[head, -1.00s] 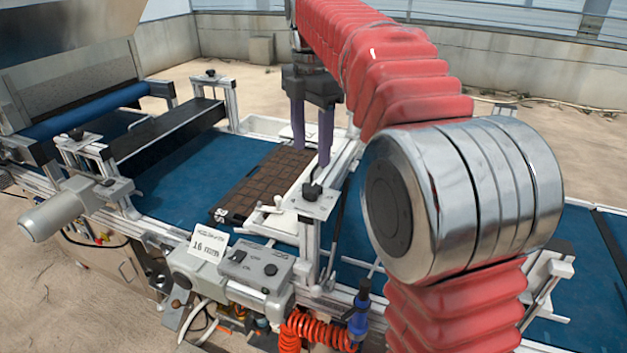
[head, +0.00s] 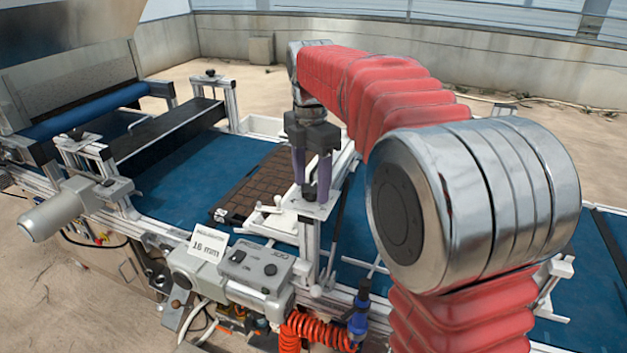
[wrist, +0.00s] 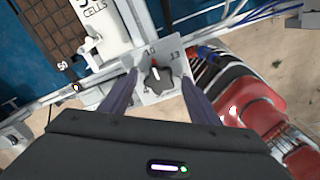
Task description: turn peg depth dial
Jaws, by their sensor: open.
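The peg depth dial (wrist: 158,79) is a dark knob on a pale square plate (wrist: 146,97). Its plate carries printed numbers; 10 and 13 are legible, and a red mark shows on the 10 side of the knob. In the head view the dial (head: 309,193) sits on top of a metal post at the near edge of the belt. My gripper (wrist: 160,77) is open, with one purple finger on each side of the knob. In the head view my gripper (head: 312,188) points down at the plate. I cannot tell whether the fingers touch the knob.
A card reading 16 mm (head: 208,243) stands by a grey control box (head: 258,270). A soil-filled tray (head: 226,215) lies on the blue belt (head: 180,180). A coiled orange hose (head: 318,328) and blue connector (head: 359,310) are at the front. A dark bar (head: 165,138) crosses the belt at left.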

